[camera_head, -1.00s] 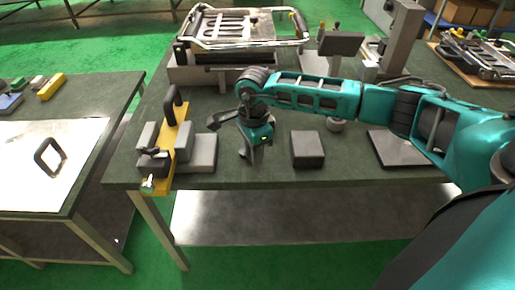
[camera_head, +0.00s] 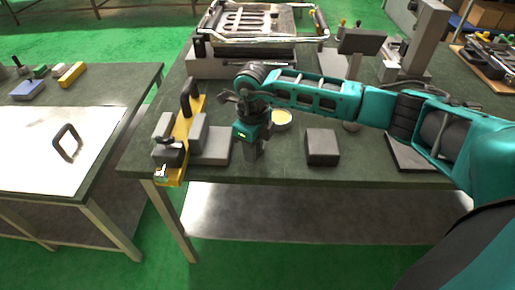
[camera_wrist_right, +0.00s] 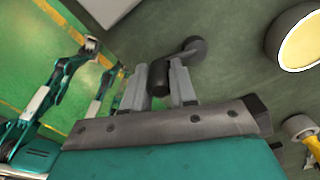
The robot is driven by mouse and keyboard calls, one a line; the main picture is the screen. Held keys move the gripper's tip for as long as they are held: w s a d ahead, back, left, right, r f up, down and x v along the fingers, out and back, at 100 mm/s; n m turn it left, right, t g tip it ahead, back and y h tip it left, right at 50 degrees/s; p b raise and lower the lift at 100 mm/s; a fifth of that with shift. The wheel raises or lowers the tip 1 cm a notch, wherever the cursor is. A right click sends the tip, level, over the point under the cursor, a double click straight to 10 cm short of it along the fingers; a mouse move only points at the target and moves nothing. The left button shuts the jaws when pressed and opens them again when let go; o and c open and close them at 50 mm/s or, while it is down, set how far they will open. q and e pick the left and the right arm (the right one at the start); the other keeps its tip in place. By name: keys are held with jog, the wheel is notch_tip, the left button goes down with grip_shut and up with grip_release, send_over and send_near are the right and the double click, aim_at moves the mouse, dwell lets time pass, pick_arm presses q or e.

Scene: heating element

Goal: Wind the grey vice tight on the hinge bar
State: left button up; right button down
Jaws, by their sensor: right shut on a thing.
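The grey vice (camera_head: 212,150) stands at the left front of the green-topped table, with upright grey jaw blocks. A yellow hinge bar (camera_head: 173,177) with a black handle passes between the jaws; I cannot tell how firmly they press on it. My right gripper (camera_head: 249,152) points down just right of the vice. In the right wrist view, my right gripper (camera_wrist_right: 161,85) is shut on a dark crank handle (camera_wrist_right: 160,77), whose short arm leads to a round hub. The crank is hidden in the head view. My left gripper is not in view.
A dark grey block (camera_head: 322,147) and a round pale-topped piece (camera_head: 281,118) are right of the gripper. A large metal frame fixture (camera_head: 250,55) stands behind. A side table (camera_head: 60,145) is at left, across a floor gap.

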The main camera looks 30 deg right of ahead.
jog(key=shift+w+a+m, duration=0.2)
jog(key=shift+w+m, duration=0.05)
jog(key=shift+m, duration=0.45)
jog(key=c, duration=0.9)
grip_release()
notch_tip(320, 180, up, 13)
